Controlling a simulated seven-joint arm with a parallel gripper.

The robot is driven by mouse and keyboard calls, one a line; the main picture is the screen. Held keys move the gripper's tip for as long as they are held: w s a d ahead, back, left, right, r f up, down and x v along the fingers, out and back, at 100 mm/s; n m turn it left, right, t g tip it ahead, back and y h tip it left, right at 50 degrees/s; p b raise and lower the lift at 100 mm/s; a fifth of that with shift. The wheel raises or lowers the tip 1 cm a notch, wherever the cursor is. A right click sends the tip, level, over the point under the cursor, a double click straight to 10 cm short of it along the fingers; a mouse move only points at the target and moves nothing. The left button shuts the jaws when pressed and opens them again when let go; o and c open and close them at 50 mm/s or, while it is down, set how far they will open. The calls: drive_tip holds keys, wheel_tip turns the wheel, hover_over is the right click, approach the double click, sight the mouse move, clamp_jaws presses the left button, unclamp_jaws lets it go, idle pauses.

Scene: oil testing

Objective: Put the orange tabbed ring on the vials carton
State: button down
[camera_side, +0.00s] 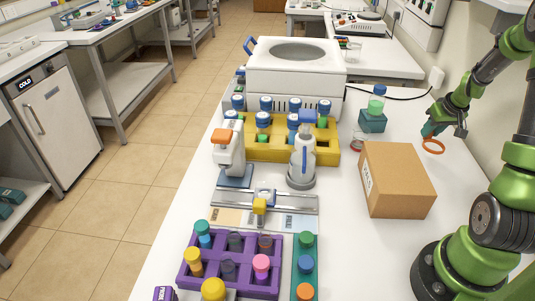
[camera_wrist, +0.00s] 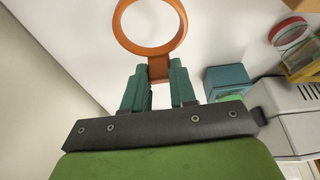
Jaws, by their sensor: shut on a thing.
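The orange tabbed ring (camera_side: 433,146) is held by its tab in my gripper (camera_side: 428,131), in the air above the bench. In the wrist view the ring (camera_wrist: 181,38) extends beyond the teal fingertips, and my gripper (camera_wrist: 159,88) is closed around the tab. The vials carton (camera_side: 400,178) is a closed brown cardboard box with a white label on its left side. It stands on the white bench, below and to the left of the ring in the side view. The ring is apart from the carton. The carton's top is bare.
A teal block (camera_side: 372,121) with a blue-capped bottle stands behind the carton, beside a red-rimmed clear dish (camera_side: 357,142). A yellow rack (camera_side: 325,157) of bottles, a white dispenser (camera_side: 302,165) and a purple rack (camera_side: 230,287) lie to the left. Bare bench surrounds the carton's front.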

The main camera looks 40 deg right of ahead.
drive_tip(key=w+a+r+n, duration=0.2)
drive_tip(key=w+a+r, duration=0.1)
drive_tip(key=a+r, duration=0.15)
wheel_tip(320, 180, up, 8)
drive_tip(key=f+n+y, duration=0.1)
drive_tip(key=n+y, duration=0.4)
drive_tip(key=n, duration=0.9)
hover_over(380, 164)
drive_tip(key=s+d, duration=0.1)
drive_tip(key=shift+s+d+f, duration=0.1)
drive_tip(key=shift+f, duration=1.7)
drive_tip(key=shift+s+d+f, duration=0.1)
drive_tip(key=shift+f, duration=1.7)
drive_tip(key=shift+f+y, duration=0.2)
drive_tip(key=shift+y, duration=0.1)
drive_tip(key=c, duration=0.9)
unclamp_jaws()
